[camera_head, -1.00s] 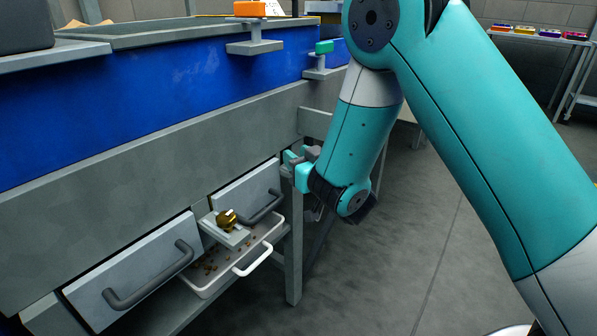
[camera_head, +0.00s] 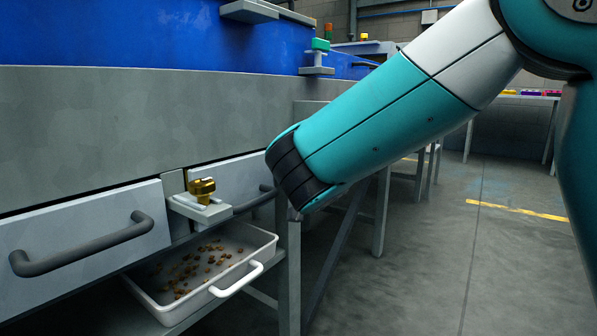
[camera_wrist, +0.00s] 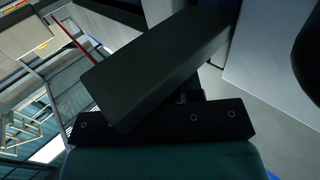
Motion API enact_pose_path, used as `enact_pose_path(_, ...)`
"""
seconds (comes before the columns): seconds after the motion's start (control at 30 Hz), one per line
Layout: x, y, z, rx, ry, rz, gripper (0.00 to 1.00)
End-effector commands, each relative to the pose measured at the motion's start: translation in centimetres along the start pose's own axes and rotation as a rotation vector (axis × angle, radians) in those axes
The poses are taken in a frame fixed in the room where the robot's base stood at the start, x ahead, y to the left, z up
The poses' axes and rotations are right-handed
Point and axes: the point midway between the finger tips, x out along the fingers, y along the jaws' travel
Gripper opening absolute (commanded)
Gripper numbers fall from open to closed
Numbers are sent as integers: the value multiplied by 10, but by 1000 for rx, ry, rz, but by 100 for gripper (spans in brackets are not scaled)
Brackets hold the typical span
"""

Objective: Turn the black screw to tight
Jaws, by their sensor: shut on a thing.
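I cannot make out the black screw for certain in either view. In the head view my gripper is hidden behind the black-banded wrist of my arm, close to the grey frame's right leg. In the wrist view my gripper (camera_wrist: 165,70) shows as a large dark block above a bolted black plate. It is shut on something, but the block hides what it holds. A dark rounded shape (camera_wrist: 308,60) is cut off at the right edge of that view; I cannot tell what it is.
A gold knob (camera_head: 202,188) stands on a pale bracket between two drawers with dark handles (camera_head: 85,247). Below is a white tray (camera_head: 262,240) holding brown bits. A green block (camera_head: 320,44) sits on a higher bracket. The floor at right is open.

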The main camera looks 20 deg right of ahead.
Motion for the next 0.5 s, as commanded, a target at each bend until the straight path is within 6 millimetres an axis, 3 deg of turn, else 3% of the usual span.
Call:
enact_pose_path(0.03,-1,-2,10,-1,-5,27,11)
enact_pose_path(0.5,-2,5,4,-2,-9,341,11)
